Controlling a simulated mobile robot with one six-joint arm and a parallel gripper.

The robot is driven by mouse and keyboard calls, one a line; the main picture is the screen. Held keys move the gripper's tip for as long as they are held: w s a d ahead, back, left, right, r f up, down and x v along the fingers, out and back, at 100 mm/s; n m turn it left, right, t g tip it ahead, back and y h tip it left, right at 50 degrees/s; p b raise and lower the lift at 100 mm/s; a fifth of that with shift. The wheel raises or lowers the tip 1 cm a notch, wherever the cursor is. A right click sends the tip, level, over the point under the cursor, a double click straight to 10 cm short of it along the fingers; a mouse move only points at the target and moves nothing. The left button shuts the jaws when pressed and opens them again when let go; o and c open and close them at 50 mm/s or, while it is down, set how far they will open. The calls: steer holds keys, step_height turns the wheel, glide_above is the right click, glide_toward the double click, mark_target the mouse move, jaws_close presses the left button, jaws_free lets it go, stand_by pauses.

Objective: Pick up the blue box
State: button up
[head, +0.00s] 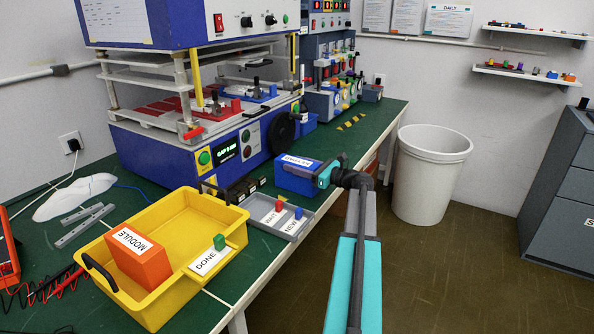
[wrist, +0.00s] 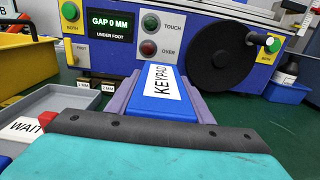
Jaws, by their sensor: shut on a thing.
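The blue box (head: 293,183) with a white label stands at the right edge of the green bench, in front of the big test machine. In the wrist view the blue box (wrist: 183,110) shows its label, which reads KEYPAD. My gripper (head: 324,174) reaches it from the right and is shut on it. In the wrist view the fingers of my gripper (wrist: 163,98) lie along both sides of the box. I cannot tell whether the box rests on the bench or is slightly raised.
A grey tray (head: 262,226) marked WAIT and NEW holds a red and a blue piece. A yellow crate (head: 173,296) holds an orange MODULE box (head: 138,259) and a DONE card. The test machine (wrist: 130,62) stands close behind the box. A white bin (head: 427,175) stands on the floor.

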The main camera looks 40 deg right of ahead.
steer(key=shift+r+p, duration=0.45)
steer(key=shift+r, duration=4.55)
